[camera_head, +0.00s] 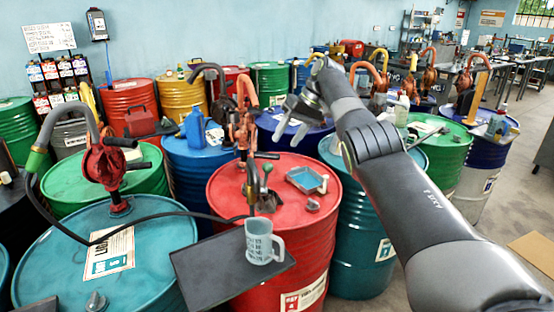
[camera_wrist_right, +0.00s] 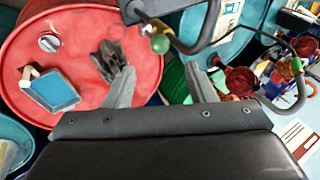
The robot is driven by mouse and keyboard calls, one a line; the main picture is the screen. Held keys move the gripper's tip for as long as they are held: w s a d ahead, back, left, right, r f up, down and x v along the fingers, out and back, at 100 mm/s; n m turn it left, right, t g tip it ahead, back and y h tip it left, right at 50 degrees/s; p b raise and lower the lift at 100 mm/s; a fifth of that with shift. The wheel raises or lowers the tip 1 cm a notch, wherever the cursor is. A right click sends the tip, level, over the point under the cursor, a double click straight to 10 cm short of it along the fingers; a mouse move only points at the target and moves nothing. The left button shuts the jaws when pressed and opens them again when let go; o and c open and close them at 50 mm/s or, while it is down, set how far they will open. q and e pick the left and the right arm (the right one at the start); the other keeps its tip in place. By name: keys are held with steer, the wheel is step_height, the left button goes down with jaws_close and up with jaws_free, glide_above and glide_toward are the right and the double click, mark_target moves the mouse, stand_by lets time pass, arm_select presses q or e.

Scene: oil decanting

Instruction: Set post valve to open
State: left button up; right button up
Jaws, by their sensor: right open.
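The post valve appears to be the lever with a green ball knob (camera_head: 268,169) on the post above the red drum, beside the orange hand pump (camera_head: 243,125). Its green knob also shows in the right wrist view (camera_wrist_right: 160,44), ahead of and between the fingers, apart from them. Whether the valve stands open or closed is not clear. My right gripper (camera_head: 291,131) is open and empty, above and behind the red drum, up and to the right of the lever. Its two fingers show spread in the wrist view (camera_wrist_right: 160,75). My left gripper is out of view.
The red drum (camera_head: 225,190) bears a blue-lined tray (camera_head: 303,180). A measuring jug (camera_head: 259,243) stands on a black shelf (camera_head: 205,275) in front. A black hose (camera_head: 150,216) crosses from the teal drum (camera_head: 60,245). Other drums and pumps crowd around.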

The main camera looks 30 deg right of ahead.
steer(key=p+v, duration=0.1)
steer(key=v, duration=0.4)
steer(key=shift+r+p, duration=0.2)
steer(key=shift+p, duration=0.2)
steer(key=shift+c, duration=0.3)
